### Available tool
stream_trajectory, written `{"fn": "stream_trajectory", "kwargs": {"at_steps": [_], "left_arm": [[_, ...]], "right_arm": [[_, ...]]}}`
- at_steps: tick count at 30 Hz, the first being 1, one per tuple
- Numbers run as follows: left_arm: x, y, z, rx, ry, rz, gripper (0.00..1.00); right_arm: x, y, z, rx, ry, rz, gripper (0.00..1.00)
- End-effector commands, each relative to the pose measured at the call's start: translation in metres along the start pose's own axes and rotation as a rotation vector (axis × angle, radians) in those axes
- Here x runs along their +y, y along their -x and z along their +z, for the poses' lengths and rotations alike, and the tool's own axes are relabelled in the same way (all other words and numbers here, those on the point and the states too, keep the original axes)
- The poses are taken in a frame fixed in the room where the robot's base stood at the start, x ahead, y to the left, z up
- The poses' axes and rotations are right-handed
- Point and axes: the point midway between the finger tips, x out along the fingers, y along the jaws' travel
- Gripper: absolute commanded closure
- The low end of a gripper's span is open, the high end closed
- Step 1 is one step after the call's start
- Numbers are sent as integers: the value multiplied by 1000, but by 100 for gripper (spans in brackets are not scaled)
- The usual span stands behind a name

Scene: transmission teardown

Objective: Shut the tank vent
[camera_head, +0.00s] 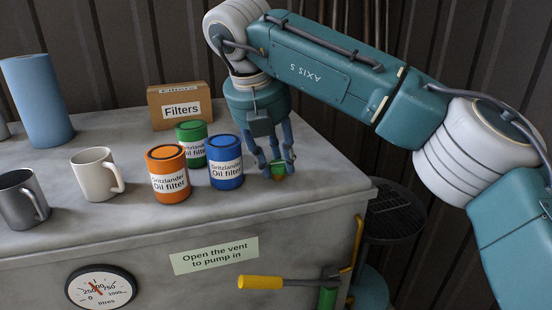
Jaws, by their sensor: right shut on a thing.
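The tank is a big grey block with a flat top (60,234) and a label (214,255) reading "Open the vent to pump in". My right gripper (277,160) points down over the right part of the tank's top. Its blue fingers are shut around a small green and orange piece (278,170), apparently the vent. The fingers partly hide it, so I cannot tell whether the vent is open or shut. My left gripper is not in view.
Blue (225,162), orange (168,173) and green (192,144) oil filter cans stand left of my gripper. Behind them is a Filters box (180,105). Two mugs and a blue roll (38,100) are further left. A yellow-gripped bar (262,282) juts out in front.

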Motion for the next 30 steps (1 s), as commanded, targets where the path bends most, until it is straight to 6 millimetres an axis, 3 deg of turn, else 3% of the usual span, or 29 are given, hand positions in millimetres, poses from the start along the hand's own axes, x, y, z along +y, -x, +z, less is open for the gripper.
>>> {"fn": "stream_trajectory", "kwargs": {"at_steps": [1,2,5,13,17,30], "left_arm": [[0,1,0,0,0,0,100],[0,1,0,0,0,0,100],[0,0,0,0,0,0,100],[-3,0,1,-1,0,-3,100],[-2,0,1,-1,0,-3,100],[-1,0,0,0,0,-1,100]], "right_arm": [[0,3,5,-10,-8,6,95],[0,3,5,-10,-8,6,67],[0,3,4,-9,-7,5,51],[0,2,2,-4,-3,2,51],[0,11,2,-5,-2,3,51],[0,97,2,-7,-5,4,51]]}}
